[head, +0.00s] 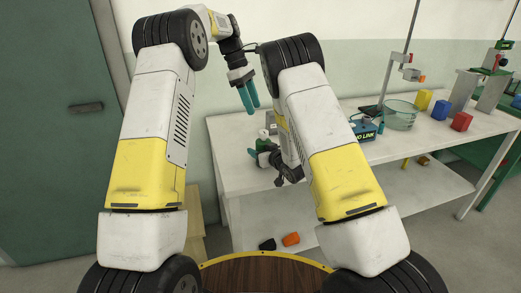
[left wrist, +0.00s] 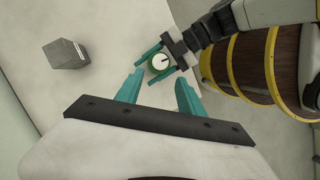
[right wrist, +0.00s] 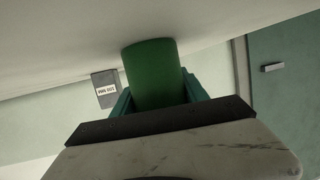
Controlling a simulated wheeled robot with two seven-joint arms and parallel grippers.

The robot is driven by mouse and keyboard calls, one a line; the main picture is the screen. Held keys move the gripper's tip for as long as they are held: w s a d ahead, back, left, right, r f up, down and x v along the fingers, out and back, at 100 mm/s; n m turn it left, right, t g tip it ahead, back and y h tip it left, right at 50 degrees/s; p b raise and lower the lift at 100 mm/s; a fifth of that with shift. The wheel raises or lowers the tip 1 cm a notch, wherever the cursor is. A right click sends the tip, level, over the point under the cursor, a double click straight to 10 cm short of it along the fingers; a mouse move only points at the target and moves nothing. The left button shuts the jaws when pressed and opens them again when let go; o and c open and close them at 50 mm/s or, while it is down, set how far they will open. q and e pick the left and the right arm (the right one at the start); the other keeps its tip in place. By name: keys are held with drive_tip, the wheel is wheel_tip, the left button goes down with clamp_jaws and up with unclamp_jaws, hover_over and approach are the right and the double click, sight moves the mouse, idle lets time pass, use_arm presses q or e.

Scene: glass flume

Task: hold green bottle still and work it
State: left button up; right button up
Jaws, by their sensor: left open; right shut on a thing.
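The green bottle (left wrist: 153,69) stands on the white bench, seen from above with its white top and a dark mark on it. My right gripper (head: 262,150) is shut around its side; the bottle's green body (right wrist: 152,75) fills the space between the fingers in the right wrist view. My left gripper (head: 249,97) is open and empty, teal fingers pointing down, above the bottle and apart from it. In the left wrist view the bottle shows just beyond and between the left fingertips (left wrist: 158,88). In the head view my right arm hides part of the bottle.
A grey labelled box (left wrist: 65,55) stands on the bench away from the bottle. Farther right on the bench (head: 228,180) are a blue "NO LINK" item (head: 364,130), a glass bowl (head: 400,115), a stand, and yellow, blue and red blocks. A green door (head: 50,130) is at the left.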

use_arm(q)
drive_tip(key=f+m, duration=0.2)
drive_tip(key=f+m+h, duration=0.1)
drive_tip(key=m, duration=0.1)
drive_tip(key=f+m+h, duration=0.1)
drive_tip(key=f+m, duration=0.1)
drive_tip(key=shift+w+a+f, duration=0.15)
drive_tip(key=shift+w+f, duration=0.1)
drive_tip(key=shift+f, duration=0.05)
drive_tip(key=m+t+h, duration=0.2)
drive_tip(key=m+h, duration=1)
drive_tip(key=m, duration=1.4)
approach(264, 134)
drive_tip(key=w, duration=0.2)
drive_tip(key=d, duration=0.8)
drive_tip(key=d+f, duration=0.1)
drive_tip(key=d, duration=0.3)
drive_tip(key=shift+w+d, duration=0.1)
drive_tip(key=shift+d, duration=0.3)
